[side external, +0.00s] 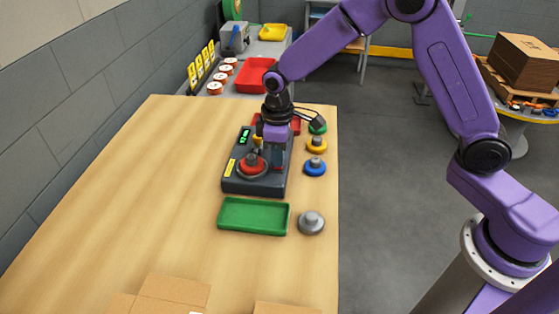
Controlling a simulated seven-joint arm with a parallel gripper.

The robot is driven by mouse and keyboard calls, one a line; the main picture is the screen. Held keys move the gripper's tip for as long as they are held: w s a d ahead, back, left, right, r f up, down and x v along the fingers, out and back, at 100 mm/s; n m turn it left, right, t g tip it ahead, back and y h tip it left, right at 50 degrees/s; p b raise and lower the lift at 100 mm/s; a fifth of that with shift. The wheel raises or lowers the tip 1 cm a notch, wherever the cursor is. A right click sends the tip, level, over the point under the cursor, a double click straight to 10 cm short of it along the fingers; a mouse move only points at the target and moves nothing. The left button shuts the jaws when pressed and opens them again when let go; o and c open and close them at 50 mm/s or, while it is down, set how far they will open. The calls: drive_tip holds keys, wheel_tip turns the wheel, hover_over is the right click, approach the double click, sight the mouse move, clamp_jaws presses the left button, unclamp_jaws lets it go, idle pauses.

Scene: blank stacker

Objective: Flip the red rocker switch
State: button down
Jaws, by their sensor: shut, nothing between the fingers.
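A dark grey control box (230,183) stands on the wooden table, with a green lit display (244,135) and a yellow label (230,167). A red round piece with a grey knob (252,165) sits on the box's near left part. I cannot make out a separate red rocker switch; part of the box top is hidden behind my gripper. My gripper (278,164) points down over the right side of the box, just right of the red round piece. Its fingers are shut and empty. Whether the fingertips touch the box is too small to tell.
A green tray (253,229) and a grey knobbed disc (311,223) lie in front of the box. Blue (315,168), yellow (316,146) and green (318,127) knobbed pieces line its right. Cardboard boxes (175,291) stand at the near edge. The table's left is clear.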

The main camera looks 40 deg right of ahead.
drive_tip(key=shift+f, duration=0.2)
drive_tip(key=shift+r, duration=3.55)
drive_tip(key=shift+s, duration=0.1)
drive_tip(key=s+d+r+n, duration=0.1)
drive_tip(key=s+d, duration=0.3)
drive_tip(key=s, duration=0.6)
drive_tip(key=s+d+r+n, duration=0.1)
drive_tip(key=s+d, duration=0.3)
drive_tip(key=s, duration=0.6)
drive_tip(key=s+d+r+n, duration=0.1)
drive_tip(key=s+d, duration=0.3)
drive_tip(key=s, duration=0.6)
drive_tip(key=shift+s+r+n, duration=0.15)
drive_tip(key=shift+n, duration=0.15)
